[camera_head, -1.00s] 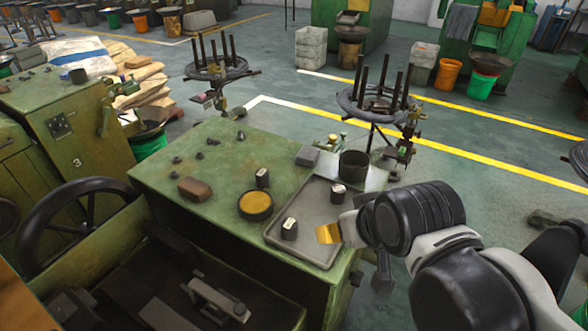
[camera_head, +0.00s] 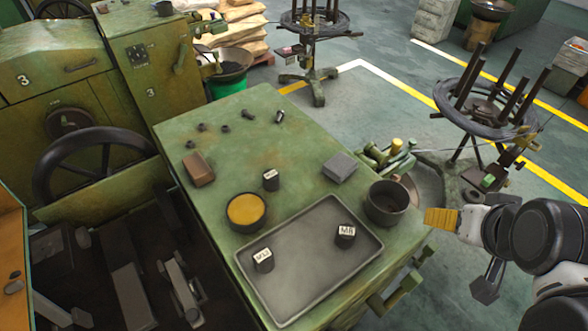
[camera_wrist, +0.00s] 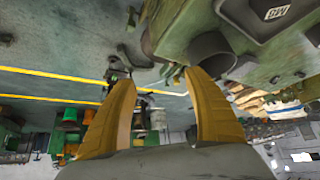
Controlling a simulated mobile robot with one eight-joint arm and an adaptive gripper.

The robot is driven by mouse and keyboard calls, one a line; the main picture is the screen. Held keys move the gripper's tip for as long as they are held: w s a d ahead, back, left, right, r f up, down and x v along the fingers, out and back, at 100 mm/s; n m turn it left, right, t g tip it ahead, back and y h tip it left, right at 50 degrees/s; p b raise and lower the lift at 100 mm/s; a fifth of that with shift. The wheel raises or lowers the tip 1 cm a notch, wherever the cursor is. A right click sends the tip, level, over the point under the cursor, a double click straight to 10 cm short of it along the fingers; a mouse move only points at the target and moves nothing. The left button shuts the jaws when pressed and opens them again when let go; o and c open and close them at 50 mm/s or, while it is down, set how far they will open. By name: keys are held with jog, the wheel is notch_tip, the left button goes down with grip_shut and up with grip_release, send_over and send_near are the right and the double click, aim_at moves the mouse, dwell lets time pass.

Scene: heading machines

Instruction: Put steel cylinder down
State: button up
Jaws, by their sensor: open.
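Three small dark cylinders with white labelled tops stand upright in the head view. One (camera_head: 263,260) is on the left part of the grey tray (camera_head: 300,309), one (camera_head: 345,237) is on its right part, and one (camera_head: 271,180) is on the green bench behind the tray. I cannot tell which is the steel cylinder. My gripper (camera_head: 441,219), with yellow fingers, is beyond the bench's right edge, apart from the cylinders. In the wrist view my gripper (camera_wrist: 160,85) is open with nothing between its fingers. A labelled cylinder (camera_wrist: 273,12) shows upside down there.
A dark cup (camera_head: 387,205) stands on the green bench (camera_head: 225,270) between the tray and my gripper. A yellow-filled bowl (camera_head: 246,211), a brown block (camera_head: 198,169) and a grey block (camera_head: 340,168) are also on it. A wire-coil stand (camera_head: 480,105) stands behind my gripper.

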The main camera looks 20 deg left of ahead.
jog(key=w+a+r+g+y+p, duration=0.1)
jog(key=w+a+r, duration=0.1)
jog(key=w+a, duration=0.15)
jog(key=w+a+r+g+p, duration=0.1)
jog(key=w+a+r+p, duration=0.15)
jog(key=a, duration=0.25)
jog(key=n+g+p, duration=0.1)
jog(key=g+p, duration=0.4)
send_near(271, 174)
jog(key=shift+h, duration=0.5)
jog(key=f, duration=0.1)
jog(key=f+b, duration=0.1)
jog(key=f, duration=0.3)
jog(key=shift+s+a+f, duration=0.2)
jog(key=shift+a+f, duration=0.05)
jog(key=shift+a, duration=0.15)
jog(key=f+b, duration=0.1)
jog(key=f, duration=0.1)
jog(key=f+b, duration=0.1)
jog(key=f, duration=0.2)
jog(key=shift+w+a+f, duration=0.1)
jog(key=shift+w+f, duration=0.1)
jog(key=shift+f, duration=0.15)
jog(key=shift+c, duration=0.3)
jog(key=shift+r, duration=0.1)
grip_shut()
